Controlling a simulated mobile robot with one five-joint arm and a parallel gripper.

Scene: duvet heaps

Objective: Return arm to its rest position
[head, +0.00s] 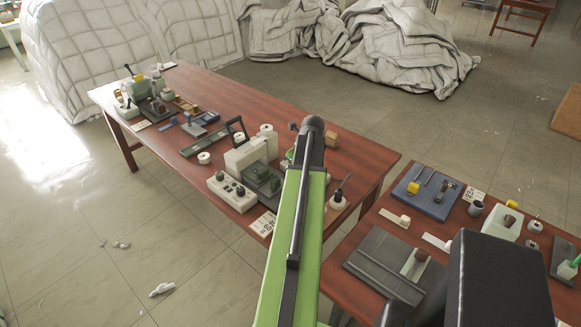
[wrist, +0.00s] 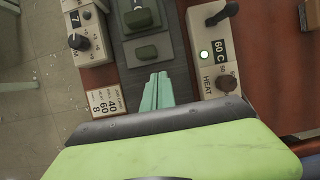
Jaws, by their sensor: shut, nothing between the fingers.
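My arm (head: 298,225) is stretched forward in the head view, its green link reaching over the near end of the long red-brown table (head: 365,155). In the head view my gripper's fingers are hidden by the arm. In the wrist view my gripper (wrist: 157,92) shows as pale green fingers, closed together with nothing between them. They point at a dark grey machine bed (wrist: 165,55) between two beige control boxes; I cannot tell how high above it they are. The right control box (wrist: 213,50) has a lit green light and reads 60 C HEAT.
The left control box (wrist: 88,35) has a dark knob. A printed card (wrist: 105,101) lies below it. A second table (head: 455,225) with a blue tray (head: 425,192) and a grey board (head: 385,262) stands at right. White quilted heaps (head: 395,50) lie behind; floor between is open.

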